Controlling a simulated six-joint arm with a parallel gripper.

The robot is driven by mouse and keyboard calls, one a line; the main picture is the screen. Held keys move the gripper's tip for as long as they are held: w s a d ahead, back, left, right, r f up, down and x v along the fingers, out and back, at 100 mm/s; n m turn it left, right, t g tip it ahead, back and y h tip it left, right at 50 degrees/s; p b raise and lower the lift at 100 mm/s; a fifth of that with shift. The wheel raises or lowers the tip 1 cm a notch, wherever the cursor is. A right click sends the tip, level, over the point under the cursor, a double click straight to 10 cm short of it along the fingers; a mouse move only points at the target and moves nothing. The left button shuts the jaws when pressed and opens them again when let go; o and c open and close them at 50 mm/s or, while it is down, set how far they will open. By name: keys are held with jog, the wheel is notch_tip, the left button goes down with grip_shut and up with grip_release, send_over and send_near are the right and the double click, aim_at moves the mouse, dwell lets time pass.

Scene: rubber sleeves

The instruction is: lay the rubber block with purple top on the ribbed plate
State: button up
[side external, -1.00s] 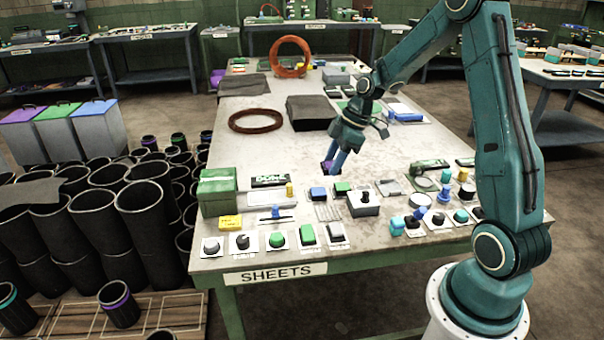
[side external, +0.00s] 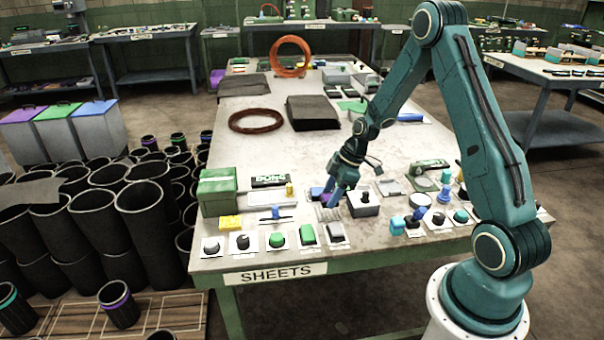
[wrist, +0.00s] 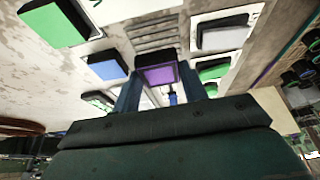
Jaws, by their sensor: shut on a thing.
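My gripper (wrist: 160,82) is shut on the rubber block with purple top (wrist: 157,72), which sits between its two blue fingers in the wrist view. In the side external view the block (side external: 327,200) shows as a small purple patch below my gripper (side external: 332,193). The ribbed plate (wrist: 152,33) is a pale grooved square just beyond the block in the wrist view. In the side external view the plate (side external: 327,214) lies just in front of the block, partly hidden. I cannot tell whether the block touches the plate.
A blue-topped block (wrist: 105,67) lies to the left of the held block in the wrist view. Several buttons and switches line the table's front edge. The table's middle (side external: 255,155) is clear.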

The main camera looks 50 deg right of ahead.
jog(key=shift+f, duration=1.5)
jog(key=shift+f, duration=0.15)
jog(key=o, duration=1)
jog(key=shift+r, duration=0.2)
jog(key=v, duration=1.2)
jog(key=shift+a, duration=0.1)
